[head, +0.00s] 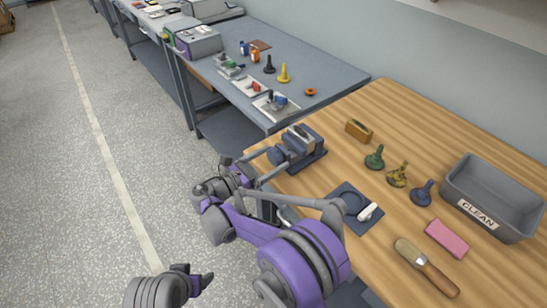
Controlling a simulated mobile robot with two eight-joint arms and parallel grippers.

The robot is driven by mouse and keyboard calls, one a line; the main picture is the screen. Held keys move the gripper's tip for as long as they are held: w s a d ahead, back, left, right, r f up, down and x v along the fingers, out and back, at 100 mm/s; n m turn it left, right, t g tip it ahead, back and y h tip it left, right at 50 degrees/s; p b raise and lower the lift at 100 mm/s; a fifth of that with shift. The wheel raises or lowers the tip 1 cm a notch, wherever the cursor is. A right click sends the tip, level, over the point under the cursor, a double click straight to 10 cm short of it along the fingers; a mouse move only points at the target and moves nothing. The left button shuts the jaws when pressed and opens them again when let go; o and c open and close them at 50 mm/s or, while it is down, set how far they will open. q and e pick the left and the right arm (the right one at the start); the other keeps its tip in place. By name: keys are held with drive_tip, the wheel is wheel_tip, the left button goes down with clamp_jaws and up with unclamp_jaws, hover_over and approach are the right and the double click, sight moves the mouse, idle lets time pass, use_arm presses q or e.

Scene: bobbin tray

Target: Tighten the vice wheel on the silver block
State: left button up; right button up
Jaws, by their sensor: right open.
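The blue-grey vice (312,151) stands at the left edge of the wooden bench. A pale grey block (303,131) appears to sit between its jaws; its grip there is too small to judge. The vice's round wheel end (278,155) faces left, over the bench edge. My purple and grey right arm reaches up from the bottom and hides part of the bench edge.
On the wooden bench (395,118) are a dark mat (344,192) with a white-ended item, a brass block (359,130), several dark knobs, a pink block (446,239), a brush (427,267) and a grey CLEAN bin (522,228). A grey bench (325,77) stands behind. The floor at left is clear.

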drive_tip(key=shift+s+a, duration=0.1)
drive_tip(key=shift+c, duration=0.7)
drive_tip(key=c, duration=1.2)
drive_tip(key=shift+m, duration=0.4)
drive_tip(key=m+b, duration=0.1)
drive_tip(key=m, duration=0.1)
drive_tip(key=shift+m, duration=0.3)
drive_tip(key=shift+m+b, duration=0.65)
drive_tip(key=shift+m, duration=1.15)
